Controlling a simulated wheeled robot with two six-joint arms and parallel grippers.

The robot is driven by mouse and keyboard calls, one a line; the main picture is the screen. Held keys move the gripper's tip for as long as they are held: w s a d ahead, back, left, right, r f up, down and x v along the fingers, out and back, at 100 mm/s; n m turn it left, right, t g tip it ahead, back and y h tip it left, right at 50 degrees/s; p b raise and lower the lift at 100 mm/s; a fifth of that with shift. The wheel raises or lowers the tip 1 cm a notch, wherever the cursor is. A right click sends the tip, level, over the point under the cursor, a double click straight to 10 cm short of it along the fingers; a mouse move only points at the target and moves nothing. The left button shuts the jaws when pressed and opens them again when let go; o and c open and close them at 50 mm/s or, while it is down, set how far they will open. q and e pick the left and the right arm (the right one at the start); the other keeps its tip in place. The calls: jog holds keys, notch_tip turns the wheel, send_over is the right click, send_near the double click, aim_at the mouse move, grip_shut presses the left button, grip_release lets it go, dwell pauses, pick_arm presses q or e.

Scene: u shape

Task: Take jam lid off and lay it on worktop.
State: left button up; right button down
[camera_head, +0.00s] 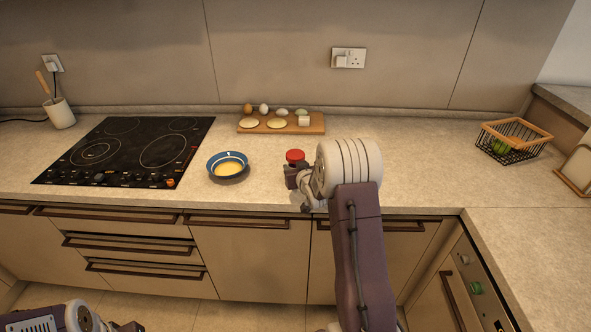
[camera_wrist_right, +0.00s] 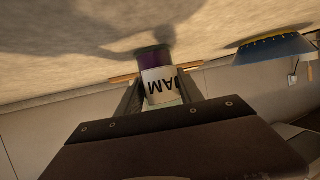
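The red jam lid (camera_head: 295,155) shows just behind my right gripper (camera_head: 299,183) in the head view, near the front of the worktop. The jar below it is mostly hidden there by the gripper. In the right wrist view the jam jar (camera_wrist_right: 160,82) appears upside down, with a white JAM label and dark purple contents. The fingers of my right gripper (camera_wrist_right: 160,95) lie on either side of the jar; I cannot tell whether they touch it. The lid is not clear in that view. Only part of my left gripper (camera_head: 126,327) shows at the bottom left.
A blue-rimmed bowl (camera_head: 212,174) stands left of the jar on the worktop (camera_head: 420,165). Behind is a wooden board (camera_head: 252,130) with eggs and other food. A black hob (camera_head: 130,150) is at left, a wire basket (camera_head: 512,154) at right.

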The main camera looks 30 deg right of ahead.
aim_at(295, 154)
notch_tip(295, 154, up, 10)
jog(key=shift+p, duration=0.65)
